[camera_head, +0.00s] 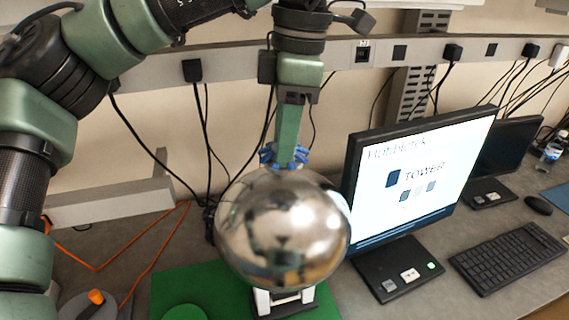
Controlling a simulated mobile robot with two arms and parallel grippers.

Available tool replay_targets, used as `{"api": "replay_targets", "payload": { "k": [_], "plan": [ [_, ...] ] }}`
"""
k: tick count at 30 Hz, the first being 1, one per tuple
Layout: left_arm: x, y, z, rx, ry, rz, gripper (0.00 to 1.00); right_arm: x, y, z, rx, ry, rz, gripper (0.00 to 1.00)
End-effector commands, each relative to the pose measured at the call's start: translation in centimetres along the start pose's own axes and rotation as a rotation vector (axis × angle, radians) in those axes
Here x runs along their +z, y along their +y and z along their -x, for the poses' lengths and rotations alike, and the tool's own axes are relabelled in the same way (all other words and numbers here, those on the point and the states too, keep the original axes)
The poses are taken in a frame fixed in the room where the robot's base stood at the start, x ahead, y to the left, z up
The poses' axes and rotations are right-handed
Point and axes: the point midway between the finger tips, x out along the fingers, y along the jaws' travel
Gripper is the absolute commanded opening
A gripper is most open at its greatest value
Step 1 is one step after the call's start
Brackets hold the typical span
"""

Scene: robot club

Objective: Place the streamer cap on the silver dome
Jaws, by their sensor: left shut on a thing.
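The silver dome (281,240) is a large mirror-like sphere on a dark base with white supports, standing on a green mat. My left gripper (286,160) points straight down just above the top of the dome. It is shut on the streamer cap (268,154), whose blue ends show on both sides of the green fingers. The middle of the cap is hidden by the fingers. I cannot tell whether the cap touches the dome. My right gripper is not in view.
The green mat (222,283) lies under the dome. A monitor (412,185) stands close on the right, with a keyboard (515,252) and a mouse (538,205) beyond. A plastic bottle (549,156) stands far right. Black cables and an orange cord (150,262) lie at the left.

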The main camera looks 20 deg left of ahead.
Motion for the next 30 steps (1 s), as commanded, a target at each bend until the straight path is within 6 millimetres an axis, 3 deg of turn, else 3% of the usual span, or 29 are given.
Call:
{"api": "replay_targets", "payload": {
  "k": [9,21,22,24,30],
  "plan": [
    [0.4,0.0,-3.7,-0.003,-0.001,0.0,0.0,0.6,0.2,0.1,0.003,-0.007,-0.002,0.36],
    [0.5,0.0,-4.3,0.0,-0.001,0.001,0.0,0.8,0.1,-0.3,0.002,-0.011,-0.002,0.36],
    [0.5,0.0,-4.3,0.0,-0.001,0.0,0.34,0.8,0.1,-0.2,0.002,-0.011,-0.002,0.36],
    [0.5,0.0,-4.2,0.0,-0.001,0.001,0.53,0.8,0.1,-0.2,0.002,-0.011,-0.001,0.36],
    [0.5,0.0,-4.2,0.0,-0.001,0.001,0.53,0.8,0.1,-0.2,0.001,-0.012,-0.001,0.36]
  ]
}}
